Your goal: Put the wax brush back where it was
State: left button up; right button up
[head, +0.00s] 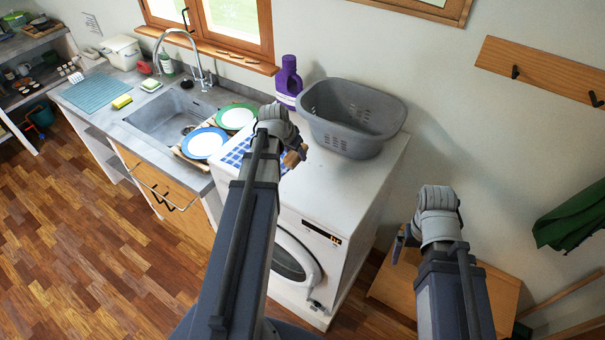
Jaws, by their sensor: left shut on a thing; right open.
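My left gripper (297,148) is above the front left part of the white washing machine top (330,185), beside a blue-and-white checked cloth (236,155). It is shut on a small light-brown, wood-coloured thing (291,159), which looks like the wax brush. My own wrist and gripper hide most of it, and I cannot tell whether it touches the surface below. My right gripper (400,243) is open, lower and to the right, over a wooden bench-like surface (400,285). I see nothing in it.
A grey basket (350,118) and a purple bottle (288,82) stand at the back of the machine. Plates with green (237,117) and blue (204,143) rims are left of it, by the sink (165,112). The machine top's front right is clear.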

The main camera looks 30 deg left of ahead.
pick_arm(q)
jog(key=shift+f+b, duration=0.4)
jog(key=shift+b, duration=0.05)
jog(key=b, duration=0.5)
send_over(299, 178)
jog(key=s, duration=0.2)
jog(key=f, duration=0.5)
jog(key=shift+w+a, duration=0.1)
jog(key=shift+w, duration=0.15)
jog(key=shift+f+b, duration=2.05)
jog(key=shift+s+f, duration=0.1)
jog(key=shift+f, duration=0.15)
jog(key=o, duration=1.2)
